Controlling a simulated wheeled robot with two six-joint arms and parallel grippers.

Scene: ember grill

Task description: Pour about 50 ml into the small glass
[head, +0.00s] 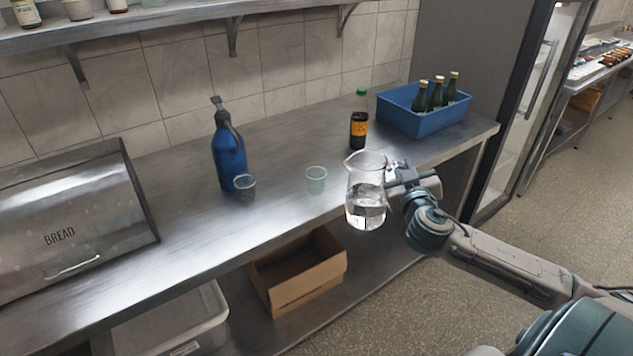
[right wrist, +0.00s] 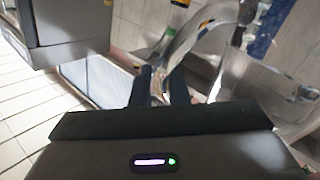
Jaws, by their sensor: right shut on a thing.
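My right gripper (head: 395,177) is shut on a clear glass pitcher (head: 366,195) and holds it upright in front of the counter's front edge. Clear liquid fills the lower part of the pitcher. In the right wrist view, my fingers (right wrist: 162,88) are closed on a glassy part of the pitcher (right wrist: 190,40). Two small glasses stand on the counter to the left: a clear, pale-green-tinted small glass (head: 316,179) nearest the pitcher, and a greyish small glass (head: 245,187) farther left. I cannot tell whether either holds liquid. My left gripper is not in view.
A cardboard box (head: 300,290) sits on the shelf below.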

